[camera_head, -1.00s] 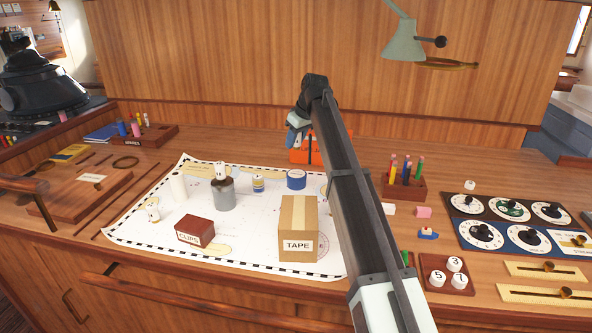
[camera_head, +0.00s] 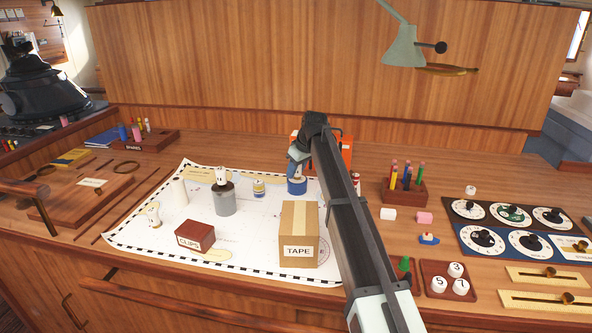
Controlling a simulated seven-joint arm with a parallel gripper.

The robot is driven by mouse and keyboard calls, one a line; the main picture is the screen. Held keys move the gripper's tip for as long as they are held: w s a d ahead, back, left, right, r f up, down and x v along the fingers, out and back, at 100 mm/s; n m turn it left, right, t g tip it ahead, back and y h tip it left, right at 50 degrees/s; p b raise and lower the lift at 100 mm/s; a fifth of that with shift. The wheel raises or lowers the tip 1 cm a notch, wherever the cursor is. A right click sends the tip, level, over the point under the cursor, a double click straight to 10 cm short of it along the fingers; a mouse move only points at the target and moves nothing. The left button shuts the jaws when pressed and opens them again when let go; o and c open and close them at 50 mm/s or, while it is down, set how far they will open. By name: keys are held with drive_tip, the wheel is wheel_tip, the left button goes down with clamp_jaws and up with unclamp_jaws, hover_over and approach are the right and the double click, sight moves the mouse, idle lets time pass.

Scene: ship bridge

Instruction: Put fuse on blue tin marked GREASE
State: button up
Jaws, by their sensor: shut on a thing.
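A blue tin (camera_head: 297,187) with a pale band stands at the back of the white chart, behind the TAPE box. Its lettering is too small to read. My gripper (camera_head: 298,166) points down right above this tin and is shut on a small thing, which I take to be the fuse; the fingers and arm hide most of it. I cannot tell whether the held thing touches the tin's top.
The TAPE box (camera_head: 299,236) stands just in front of the blue tin. A grey canister (camera_head: 224,200) and the red CLIPS box (camera_head: 195,237) are on the chart (camera_head: 130,232). An orange box (camera_head: 345,148) is behind my arm. A pencil block (camera_head: 404,188) stands right.

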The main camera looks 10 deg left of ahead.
drive_tip(key=shift+f, duration=0.1)
drive_tip(key=o, duration=1)
drive_tip(key=shift+o, duration=0.2)
drive_tip(key=v, duration=1.2)
drive_tip(key=shift+w, duration=0.1)
